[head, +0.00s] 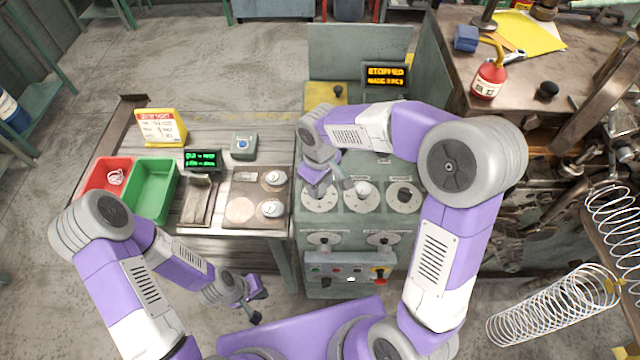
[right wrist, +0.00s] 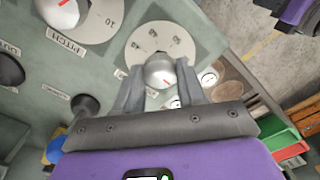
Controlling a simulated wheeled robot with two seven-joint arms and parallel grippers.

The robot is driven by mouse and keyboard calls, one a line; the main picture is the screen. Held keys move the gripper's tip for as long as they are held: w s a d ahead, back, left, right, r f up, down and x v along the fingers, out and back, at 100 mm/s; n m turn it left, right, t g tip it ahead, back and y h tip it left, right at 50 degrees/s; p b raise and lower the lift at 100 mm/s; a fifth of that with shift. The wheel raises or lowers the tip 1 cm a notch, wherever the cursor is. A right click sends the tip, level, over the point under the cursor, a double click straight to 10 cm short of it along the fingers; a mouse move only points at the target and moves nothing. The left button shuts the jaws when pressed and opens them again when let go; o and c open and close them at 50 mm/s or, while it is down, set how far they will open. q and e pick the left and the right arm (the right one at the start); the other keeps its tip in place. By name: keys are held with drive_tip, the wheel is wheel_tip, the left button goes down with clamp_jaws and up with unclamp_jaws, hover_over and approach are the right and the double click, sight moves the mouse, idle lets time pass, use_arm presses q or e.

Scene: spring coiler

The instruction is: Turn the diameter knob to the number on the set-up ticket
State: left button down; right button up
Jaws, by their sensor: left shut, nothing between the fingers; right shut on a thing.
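My right gripper (head: 319,190) is at the leftmost of three dials on the green machine front. In the right wrist view its fingers (right wrist: 160,88) are shut on a silver knob (right wrist: 159,70) with a red pointer line. This knob sits on a pale round dial (right wrist: 148,38); its name plate is hidden, so I cannot read it as the diameter knob. The pitch knob (right wrist: 62,12) is beside it. The set-up ticket (head: 160,127) stands on the bench in a yellow holder, its print too small to read. My left gripper (head: 254,305) is shut and empty, low before the bench.
The bench holds a red bin (head: 108,173), a green bin (head: 152,188), a small green-lit display (head: 203,160) and a grey-green box with a blue button (head: 243,145). An amber display (head: 386,75) reads STOPPED. A big wire spring (head: 550,308) is at the lower right.

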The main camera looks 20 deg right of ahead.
drive_tip(key=shift+m, duration=0.4)
drive_tip(key=o, duration=1.1)
drive_tip(key=shift+c, duration=0.2)
drive_tip(key=shift+r, duration=0.1)
wheel_tip(320, 180, up, 7)
drive_tip(key=shift+r+p, duration=0.2)
drive_tip(key=shift+p, duration=0.2)
